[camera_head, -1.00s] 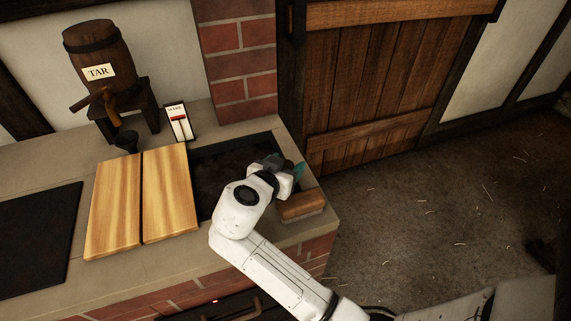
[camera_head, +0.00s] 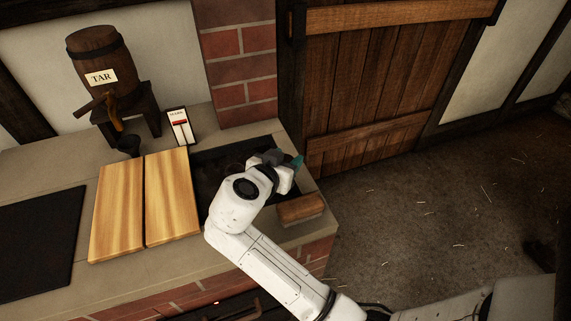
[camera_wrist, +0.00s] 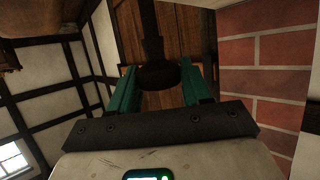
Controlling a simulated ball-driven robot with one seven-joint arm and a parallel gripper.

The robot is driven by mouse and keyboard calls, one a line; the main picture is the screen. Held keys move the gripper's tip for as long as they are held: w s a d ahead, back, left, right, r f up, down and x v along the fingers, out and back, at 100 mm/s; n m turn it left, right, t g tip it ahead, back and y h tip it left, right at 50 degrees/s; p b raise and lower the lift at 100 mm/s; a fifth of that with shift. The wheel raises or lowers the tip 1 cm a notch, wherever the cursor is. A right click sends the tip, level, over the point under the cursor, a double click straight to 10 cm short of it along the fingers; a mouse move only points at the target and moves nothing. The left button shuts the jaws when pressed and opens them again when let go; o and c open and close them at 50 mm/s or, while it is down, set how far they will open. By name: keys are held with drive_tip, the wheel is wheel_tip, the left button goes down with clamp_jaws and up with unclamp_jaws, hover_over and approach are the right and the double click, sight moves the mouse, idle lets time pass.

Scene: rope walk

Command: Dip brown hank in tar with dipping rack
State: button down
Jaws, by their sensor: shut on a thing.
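My gripper (camera_wrist: 158,88) has teal fingers and is shut on a dark post with a round collar (camera_wrist: 157,74). It looks like part of the dipping rack, but the rest of the rack is not clear. In the head view my gripper (camera_head: 291,163) is over the right side of a dark sunken basin (camera_head: 205,177) in the counter, its fingers mostly hidden by my wrist. The brown hank cannot be made out. A wooden barrel labelled TAR (camera_head: 101,62) stands on a dark stand at the back left.
Two light wooden boards (camera_head: 172,198) lie left of the basin. A wooden block (camera_head: 300,208) lies at the counter's right end. A small gauge with a red mark (camera_head: 180,126) stands behind. A brick pillar (camera_head: 238,60) rises behind the basin. Open floor lies right.

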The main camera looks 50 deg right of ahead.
wheel_tip(320, 180, up, 6)
drive_tip(key=shift+f+p, duration=0.15)
drive_tip(key=shift+p, duration=0.7)
drive_tip(key=c, duration=0.6)
unclamp_jaws()
drive_tip(key=shift+f, duration=0.1)
drive_tip(key=shift+a, duration=0.1)
drive_tip(key=b+v, duration=0.1)
drive_tip(key=v, duration=0.9)
drive_tip(key=shift+a, duration=0.35)
drive_tip(key=shift+a, duration=0.1)
